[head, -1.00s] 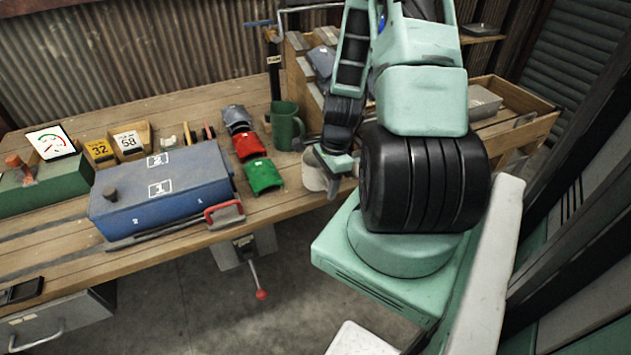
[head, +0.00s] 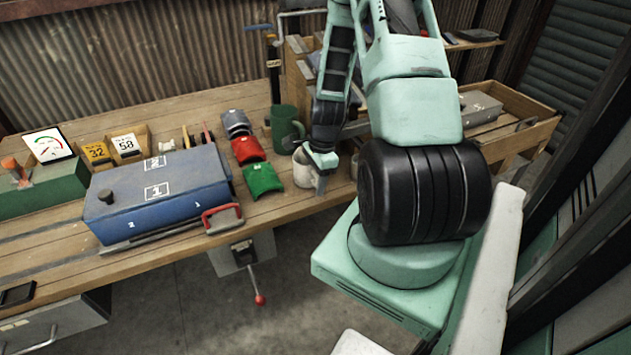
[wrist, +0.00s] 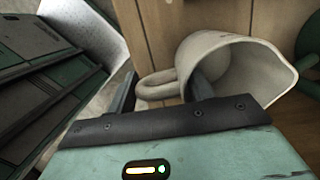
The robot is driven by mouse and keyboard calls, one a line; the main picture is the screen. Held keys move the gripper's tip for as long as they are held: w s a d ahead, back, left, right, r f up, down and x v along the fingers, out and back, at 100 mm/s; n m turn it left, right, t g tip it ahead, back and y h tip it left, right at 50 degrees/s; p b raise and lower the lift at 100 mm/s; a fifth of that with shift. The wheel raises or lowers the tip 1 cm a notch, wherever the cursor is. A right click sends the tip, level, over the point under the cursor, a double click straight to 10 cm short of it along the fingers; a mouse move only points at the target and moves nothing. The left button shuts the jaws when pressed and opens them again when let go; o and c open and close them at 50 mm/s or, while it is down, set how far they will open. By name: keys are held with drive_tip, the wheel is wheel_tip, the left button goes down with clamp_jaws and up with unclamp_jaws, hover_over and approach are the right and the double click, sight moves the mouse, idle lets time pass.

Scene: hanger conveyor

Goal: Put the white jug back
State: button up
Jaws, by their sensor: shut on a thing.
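The white jug (head: 301,170) stands near the front edge of the wooden bench in the head view, partly hidden by my gripper (head: 318,172). In the wrist view the jug (wrist: 225,72) is tilted in the picture, its wide mouth and spout facing right and its handle facing left. Whether the jug's base touches the bench cannot be told.
A wooden rack (head: 297,72) stands behind. The bench's front edge is close.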

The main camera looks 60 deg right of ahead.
drive_tip(key=shift+f, duration=0.2)
drive_tip(key=o, duration=1.3)
drive_tip(key=shift+r, duration=0.1)
drive_tip(key=shift+o, duration=0.2)
